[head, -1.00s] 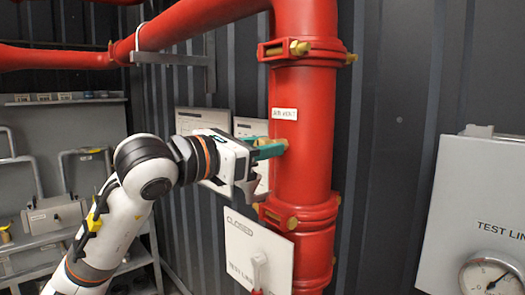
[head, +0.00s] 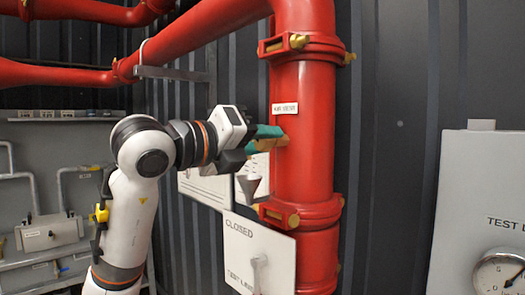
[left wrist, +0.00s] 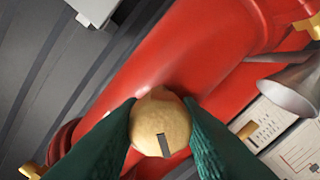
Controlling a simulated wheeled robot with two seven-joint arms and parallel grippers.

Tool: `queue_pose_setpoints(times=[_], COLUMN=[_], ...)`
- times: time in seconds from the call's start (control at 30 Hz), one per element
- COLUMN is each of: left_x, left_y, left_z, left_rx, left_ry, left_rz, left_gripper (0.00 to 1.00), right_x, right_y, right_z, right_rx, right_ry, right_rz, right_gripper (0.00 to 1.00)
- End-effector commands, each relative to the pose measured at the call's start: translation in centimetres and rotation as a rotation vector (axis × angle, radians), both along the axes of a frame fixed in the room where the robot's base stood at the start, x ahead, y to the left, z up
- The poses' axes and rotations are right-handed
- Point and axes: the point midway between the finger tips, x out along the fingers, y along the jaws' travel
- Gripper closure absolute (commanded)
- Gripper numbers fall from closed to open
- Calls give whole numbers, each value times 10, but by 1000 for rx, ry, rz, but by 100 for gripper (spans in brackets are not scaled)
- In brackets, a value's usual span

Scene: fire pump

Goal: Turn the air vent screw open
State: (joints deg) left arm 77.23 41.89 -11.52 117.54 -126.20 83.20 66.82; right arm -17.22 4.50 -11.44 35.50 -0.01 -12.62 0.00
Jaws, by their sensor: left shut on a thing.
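The air vent screw is a brass, round-headed piece with a dark slot, seen close up in the left wrist view (left wrist: 158,118). It sits on the side of the red vertical pipe (head: 304,165), just below a small white label (head: 284,108). My left gripper (head: 280,140) reaches it from the left, its green fingers on either side of the screw head and shut on it. In the head view the fingers hide part of the screw. In the left wrist view the slot runs nearly upright. My right gripper does not show.
A grey metal funnel (head: 251,183) is just below my left gripper, beside the pipe. A white "CLOSED" test line panel (head: 243,243) hangs lower. Brass-bolted red clamps (head: 300,210) ring the pipe. A grey box with a gauge (head: 497,272) stands at the right.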

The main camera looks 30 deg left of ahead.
Motion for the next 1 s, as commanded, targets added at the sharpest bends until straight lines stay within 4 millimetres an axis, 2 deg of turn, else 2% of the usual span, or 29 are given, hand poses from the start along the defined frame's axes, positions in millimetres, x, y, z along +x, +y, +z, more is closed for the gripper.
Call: queue_pose_setpoints(times=[0.2, 1.0], left_x=[0, 0], left_y=[1, 1], left_z=[-2, -4], left_rx=[-197, -874], left_ry=[67, 305], left_rz=[-1, 1], left_gripper=[93, 93], right_x=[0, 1], right_y=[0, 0], right_z=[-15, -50], right_rx=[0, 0], right_ry=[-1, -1], right_rz=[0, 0], right_gripper=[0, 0])
